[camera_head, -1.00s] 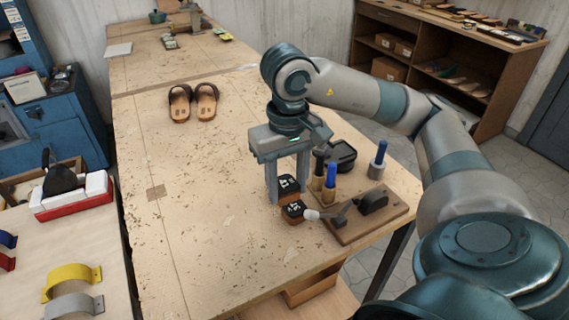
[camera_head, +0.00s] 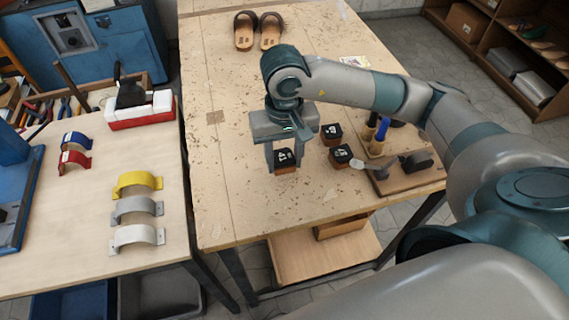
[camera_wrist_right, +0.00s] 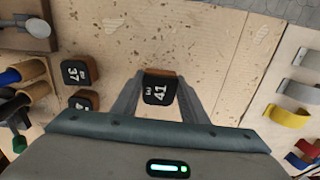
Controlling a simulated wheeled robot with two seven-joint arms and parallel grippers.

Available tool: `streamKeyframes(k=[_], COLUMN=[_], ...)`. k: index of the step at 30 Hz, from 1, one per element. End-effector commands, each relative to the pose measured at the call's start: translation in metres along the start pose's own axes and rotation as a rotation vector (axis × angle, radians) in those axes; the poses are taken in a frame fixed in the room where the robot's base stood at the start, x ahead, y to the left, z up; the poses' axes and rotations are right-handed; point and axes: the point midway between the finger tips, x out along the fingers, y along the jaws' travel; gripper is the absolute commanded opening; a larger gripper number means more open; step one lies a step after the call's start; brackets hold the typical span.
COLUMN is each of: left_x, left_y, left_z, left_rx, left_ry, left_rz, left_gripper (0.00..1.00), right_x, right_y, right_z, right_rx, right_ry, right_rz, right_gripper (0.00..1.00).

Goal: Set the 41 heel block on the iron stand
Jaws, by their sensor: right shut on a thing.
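The 41 heel block (camera_head: 285,162), with a black top and brown base, is between the fingers of my right gripper (camera_head: 284,158), which is shut on it. Its white number reads clearly in the right wrist view (camera_wrist_right: 159,88). I cannot tell how far it is above the table. At the left, a black iron-like piece (camera_head: 130,92) stands upright on a red and white base (camera_head: 142,112). Another dark metal piece (camera_head: 416,162) sits on a wooden board (camera_head: 400,178) at the right. I cannot tell for sure which is the iron stand. My left gripper is out of view.
Sandals (camera_head: 258,30) lie at the back. Coloured arched pieces (camera_head: 138,184) lie on the left table, across a gap.

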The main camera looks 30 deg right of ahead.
Motion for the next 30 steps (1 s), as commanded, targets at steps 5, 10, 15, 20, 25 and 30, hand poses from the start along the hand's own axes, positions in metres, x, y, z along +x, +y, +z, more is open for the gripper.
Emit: streamKeyframes(k=[5,10,15,20,25,30], left_x=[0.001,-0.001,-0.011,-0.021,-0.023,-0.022], left_y=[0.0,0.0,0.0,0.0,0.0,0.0], left_z=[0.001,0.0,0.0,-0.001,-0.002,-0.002], left_rx=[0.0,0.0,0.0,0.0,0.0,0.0], left_ry=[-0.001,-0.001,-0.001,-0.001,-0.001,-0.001], left_rz=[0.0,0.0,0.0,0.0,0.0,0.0], left_gripper=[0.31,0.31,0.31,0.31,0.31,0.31], right_x=[0.001,0.002,0.013,0.03,0.04,0.041], right_y=[0.0,0.0,0.001,0.001,0.001,0.001], right_z=[0.0,0.0,0.001,0.001,0.0,0.0], right_rx=[0.0,0.0,0.001,0.001,0.0,0.0], right_ry=[0.0,-0.002,-0.005,-0.004,-0.001,0.0], right_rz=[0.0,0.001,0.002,0.001,0.001,0.0], right_gripper=[0.14,0.14,0.14,0.14,0.14,0.14])
